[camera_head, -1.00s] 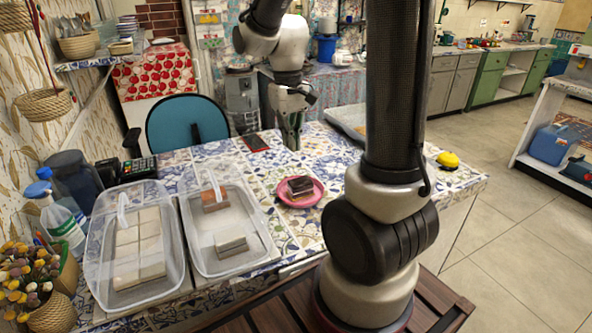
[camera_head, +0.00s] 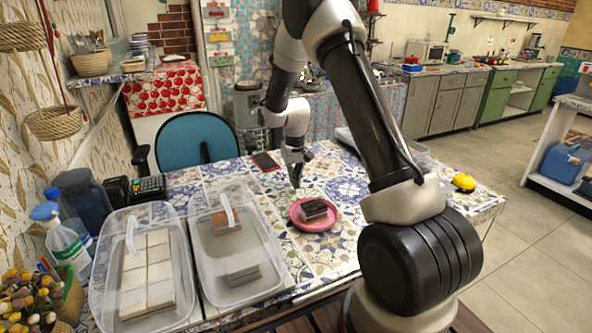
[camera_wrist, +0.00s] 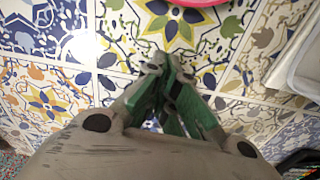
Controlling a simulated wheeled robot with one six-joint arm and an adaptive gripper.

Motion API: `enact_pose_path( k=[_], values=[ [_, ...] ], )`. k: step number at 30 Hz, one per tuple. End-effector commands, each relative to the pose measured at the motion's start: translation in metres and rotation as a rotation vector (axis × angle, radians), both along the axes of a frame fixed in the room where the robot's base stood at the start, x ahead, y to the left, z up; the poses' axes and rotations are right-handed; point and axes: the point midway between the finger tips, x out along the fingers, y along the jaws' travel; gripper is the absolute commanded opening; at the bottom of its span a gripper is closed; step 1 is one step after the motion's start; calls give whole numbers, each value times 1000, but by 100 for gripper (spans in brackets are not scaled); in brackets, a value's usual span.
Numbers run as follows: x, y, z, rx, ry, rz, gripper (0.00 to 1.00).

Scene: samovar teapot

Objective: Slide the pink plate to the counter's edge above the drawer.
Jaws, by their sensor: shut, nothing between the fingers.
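The pink plate (camera_head: 297,221) lies on the tiled counter (camera_head: 330,172), to the right of the clear plastic boxes, with a dark layered piece of cake (camera_head: 313,208) on it. My gripper (camera_head: 295,186) points down just behind the plate, on its far side, near the counter top. Its green fingers (camera_wrist: 170,85) are closed together with nothing between them. In the wrist view only a sliver of the pink plate's rim (camera_wrist: 197,2) shows at the top edge, apart from the fingers. The drawer is not clearly visible; my arm hides part of the counter's front.
Two clear boxes (camera_head: 237,240) (camera_head: 140,265) holding blocks stand left of the plate. A yellow round object (camera_head: 464,182) sits at the counter's right end. A dark flat object (camera_head: 266,162) lies at the back. Patterned counter is bare around the plate.

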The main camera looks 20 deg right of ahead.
Motion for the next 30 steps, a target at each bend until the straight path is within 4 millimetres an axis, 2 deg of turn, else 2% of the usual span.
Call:
enact_pose_path(
  k=[4,9,13,30],
  values=[
    [-1,0,-32,0,3,0,0],
    [-26,2,-29,0,0,1,0],
    [-37,3,-29,0,1,1,0],
    [-40,3,-29,0,0,0,0]
  ],
)
